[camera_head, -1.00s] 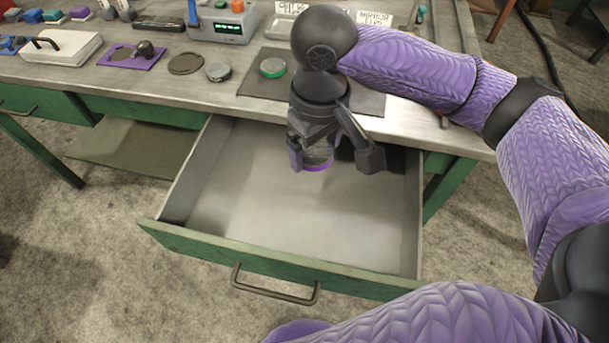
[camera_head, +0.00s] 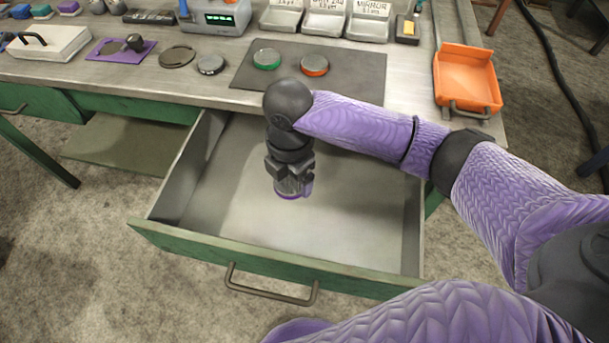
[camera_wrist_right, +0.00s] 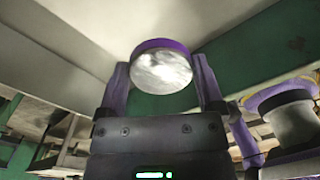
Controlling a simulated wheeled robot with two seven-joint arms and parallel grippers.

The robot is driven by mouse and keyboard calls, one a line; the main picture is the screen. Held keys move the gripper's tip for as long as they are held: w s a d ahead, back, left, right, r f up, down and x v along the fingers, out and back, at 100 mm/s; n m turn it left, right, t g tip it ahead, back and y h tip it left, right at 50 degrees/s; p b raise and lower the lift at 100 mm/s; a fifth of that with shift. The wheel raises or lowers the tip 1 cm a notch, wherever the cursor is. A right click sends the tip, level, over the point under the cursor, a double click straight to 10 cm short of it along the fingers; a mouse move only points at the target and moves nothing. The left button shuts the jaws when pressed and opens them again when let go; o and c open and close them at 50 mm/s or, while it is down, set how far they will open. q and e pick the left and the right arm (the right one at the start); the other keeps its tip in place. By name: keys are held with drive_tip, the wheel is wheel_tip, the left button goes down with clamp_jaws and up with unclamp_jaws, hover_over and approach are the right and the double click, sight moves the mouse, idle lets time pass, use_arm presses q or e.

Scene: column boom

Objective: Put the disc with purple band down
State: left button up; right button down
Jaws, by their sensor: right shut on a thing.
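The disc with purple band (camera_head: 291,196) is at the tips of my right gripper (camera_head: 293,187), over the open drawer (camera_head: 330,220). In the right wrist view the disc (camera_wrist_right: 163,67) shows a shiny silvery face with a purple rim, held between the two fingers of my right gripper (camera_wrist_right: 163,80). The gripper points down inside the drawer's outline; whether the disc touches the drawer floor I cannot tell. My left gripper is not in view.
A green-banded disc (camera_head: 267,59) and an orange-banded disc (camera_head: 315,65) lie on a dark mat (camera_head: 355,75) on the bench. An orange tray (camera_head: 466,75) sits at the right. The drawer's green front (camera_head: 200,243) faces me, and its floor looks empty.

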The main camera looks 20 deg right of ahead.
sight(293, 217)
drive_tip(key=f, duration=0.2)
drive_tip(key=f+b, duration=0.1)
drive_tip(key=shift+s+a+f, duration=0.1)
drive_tip(key=shift+a+f, duration=0.1)
drive_tip(key=shift+f, duration=0.15)
drive_tip(key=f+b, duration=0.3)
drive_tip(key=f, duration=0.2)
drive_tip(key=f+b, duration=0.3)
drive_tip(key=f, duration=0.2)
drive_tip(key=shift+a+f+b, duration=0.2)
drive_tip(key=shift+f+b, duration=0.15)
drive_tip(key=shift+b, duration=0.05)
drive_tip(key=shift+r, duration=0.25)
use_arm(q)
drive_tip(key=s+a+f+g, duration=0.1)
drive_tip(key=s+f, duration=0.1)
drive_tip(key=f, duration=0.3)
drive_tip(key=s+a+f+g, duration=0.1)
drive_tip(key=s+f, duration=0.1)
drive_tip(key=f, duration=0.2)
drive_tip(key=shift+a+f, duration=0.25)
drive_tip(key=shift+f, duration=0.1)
